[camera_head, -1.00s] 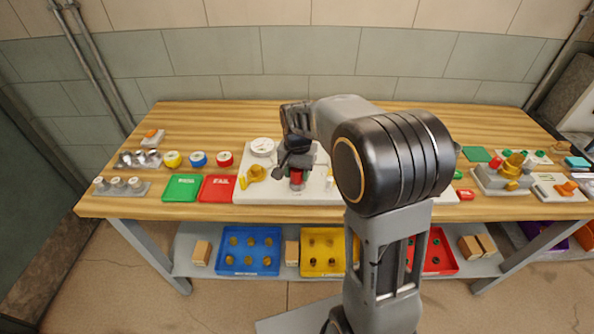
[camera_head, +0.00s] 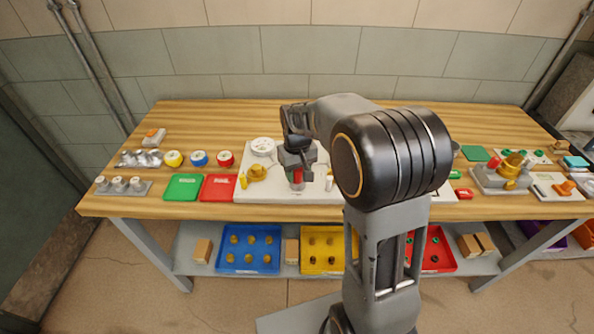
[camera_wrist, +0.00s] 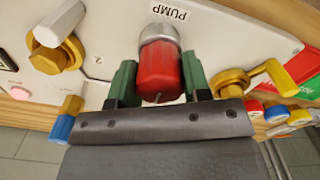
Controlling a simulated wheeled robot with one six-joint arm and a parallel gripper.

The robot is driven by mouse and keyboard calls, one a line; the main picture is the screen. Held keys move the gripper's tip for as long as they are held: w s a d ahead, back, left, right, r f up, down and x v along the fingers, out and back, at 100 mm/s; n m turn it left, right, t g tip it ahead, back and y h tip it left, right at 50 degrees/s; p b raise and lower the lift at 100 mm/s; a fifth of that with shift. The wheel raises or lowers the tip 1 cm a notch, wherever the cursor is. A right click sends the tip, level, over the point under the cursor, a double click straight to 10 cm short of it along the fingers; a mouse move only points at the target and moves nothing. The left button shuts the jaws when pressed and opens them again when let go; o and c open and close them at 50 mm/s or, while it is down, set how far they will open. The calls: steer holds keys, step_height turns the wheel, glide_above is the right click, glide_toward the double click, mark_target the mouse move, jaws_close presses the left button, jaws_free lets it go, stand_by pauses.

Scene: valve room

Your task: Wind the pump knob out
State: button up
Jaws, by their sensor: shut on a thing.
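The pump knob (camera_wrist: 158,68) is a red cylinder on a grey metal collar, below a white label reading PUMP (camera_wrist: 170,12). It also shows as a small red piece in the head view (camera_head: 297,177), on the white panel (camera_head: 270,190). My gripper (camera_wrist: 159,82) has its green-padded fingers on either side of the knob and is shut on it. In the head view my gripper (camera_head: 297,166) points down over the panel. Its fingers partly cover the knob there.
A yellow lever valve (camera_wrist: 240,82) stands close beside the knob on the panel. A yellow fitting with a white handle (camera_wrist: 56,50) is on the other side. A white gauge (camera_head: 262,146) sits behind. Green (camera_head: 182,187) and red trays (camera_head: 218,187) lie left of the panel.

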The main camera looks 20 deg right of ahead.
stand_by(0.4)
steer(key=o, duration=0.9)
steer(key=shift+o, duration=0.2)
step_height(320, 180, up, 14)
stand_by(0.4)
